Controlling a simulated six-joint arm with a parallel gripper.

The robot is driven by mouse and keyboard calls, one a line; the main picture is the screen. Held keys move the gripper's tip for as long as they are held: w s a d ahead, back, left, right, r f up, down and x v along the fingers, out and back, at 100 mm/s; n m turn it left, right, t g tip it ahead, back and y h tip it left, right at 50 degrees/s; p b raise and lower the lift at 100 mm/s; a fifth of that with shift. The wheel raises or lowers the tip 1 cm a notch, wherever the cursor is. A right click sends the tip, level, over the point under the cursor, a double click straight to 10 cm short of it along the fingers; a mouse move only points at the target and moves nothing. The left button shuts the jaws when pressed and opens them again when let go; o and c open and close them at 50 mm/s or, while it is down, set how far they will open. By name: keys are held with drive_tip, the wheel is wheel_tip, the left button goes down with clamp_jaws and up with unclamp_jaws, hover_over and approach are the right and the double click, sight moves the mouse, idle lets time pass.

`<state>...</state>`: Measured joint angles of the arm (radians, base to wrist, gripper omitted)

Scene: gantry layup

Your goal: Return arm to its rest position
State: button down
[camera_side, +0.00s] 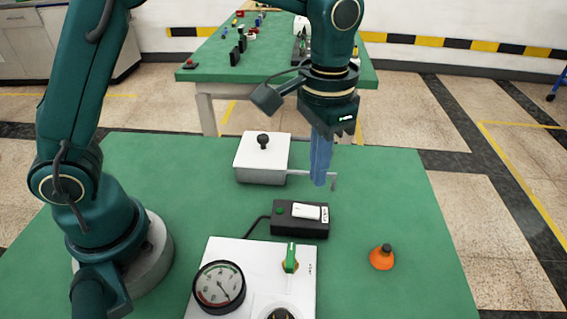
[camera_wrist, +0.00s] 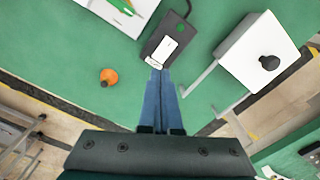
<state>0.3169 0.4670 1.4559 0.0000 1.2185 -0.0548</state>
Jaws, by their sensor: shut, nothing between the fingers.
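My gripper (camera_side: 321,183) hangs down over the green table (camera_side: 400,220), its blue fingers shut together and empty. In the wrist view its fingertips (camera_wrist: 163,72) line up near the end of a black switch box. That black box (camera_side: 284,221) has a white rocker and a green button, and lies on the table in front of the gripper in the side view. The fingers appear apart from the box, above the table. The white box with a black knob (camera_side: 262,160) stands to the left of the fingers. Its thin metal rod reaches behind or beside the fingers; contact cannot be told.
A white panel (camera_side: 230,256) with a round gauge and green-handled valve lies at the front. Another green table (camera_side: 210,66) with small objects is behind. The table's right side is mostly free.

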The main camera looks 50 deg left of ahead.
drive_tip(key=s+a+r+n+t, duration=0.25)
drive_tip(key=s+a+r, duration=0.3)
drive_tip(key=r, duration=0.35)
drive_tip(key=s+a+f+t, duration=0.3)
drive_tip(key=s+a+f, duration=0.1)
drive_tip(key=s, duration=0.3)
drive_tip(key=shift+n, duration=0.25)
